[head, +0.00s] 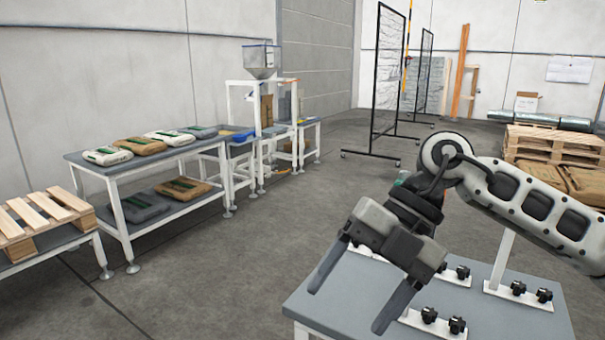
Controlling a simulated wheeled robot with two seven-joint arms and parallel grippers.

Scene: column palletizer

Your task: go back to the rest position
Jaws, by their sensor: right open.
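My right gripper (358,292) is in the head view at the lower right. Its two fingers are apart and point down toward the left, with nothing between them. It hangs over the near left part of a grey-topped table (325,297). My right arm comes in from the right edge. My left gripper is not in the picture.
Black clamp-like parts (430,314) on white plates stand on the grey table. At left are a wooden pallet (40,215) and a two-level bench (85,163) with several sacks. A hopper (262,60) stands behind. Stacked pallets (555,145) are at right. The middle floor is clear.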

